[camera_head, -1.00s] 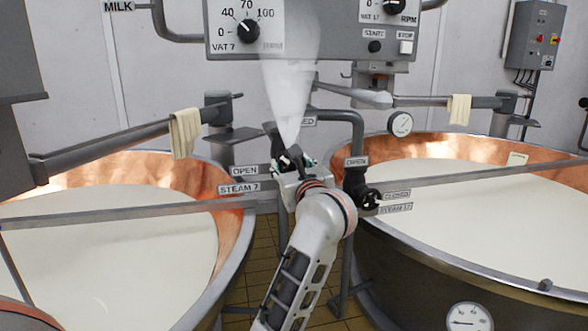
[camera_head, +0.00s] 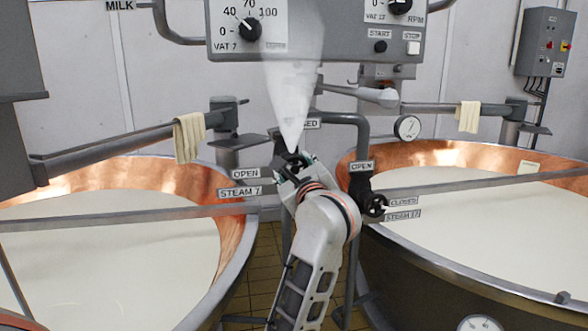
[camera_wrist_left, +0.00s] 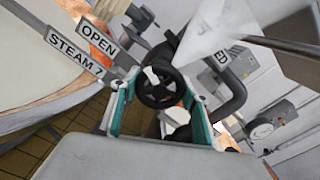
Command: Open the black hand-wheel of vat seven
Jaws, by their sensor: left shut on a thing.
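The black hand-wheel (camera_wrist_left: 160,88) of vat seven shows in the left wrist view, with a pale mark at its upper left. My left gripper (camera_wrist_left: 158,98) has its teal-lined fingers on either side of the wheel and is shut on it. In the head view my left gripper (camera_head: 291,168) covers most of the wheel, and only dark parts show. The OPEN sign (camera_head: 246,174) and STEAM 7 sign (camera_head: 240,192) stand left of the wheel. A partly hidden CLOSED sign (camera_head: 309,124) is above it. My right gripper is not in view.
A white steam plume (camera_head: 292,75) spreads upward above the wheel. A second black hand-wheel (camera_head: 376,205) is close on the right. Copper vats of milk, left (camera_head: 235,235) and right (camera_head: 365,165), flank the pipes. A control box (camera_head: 315,40) hangs above.

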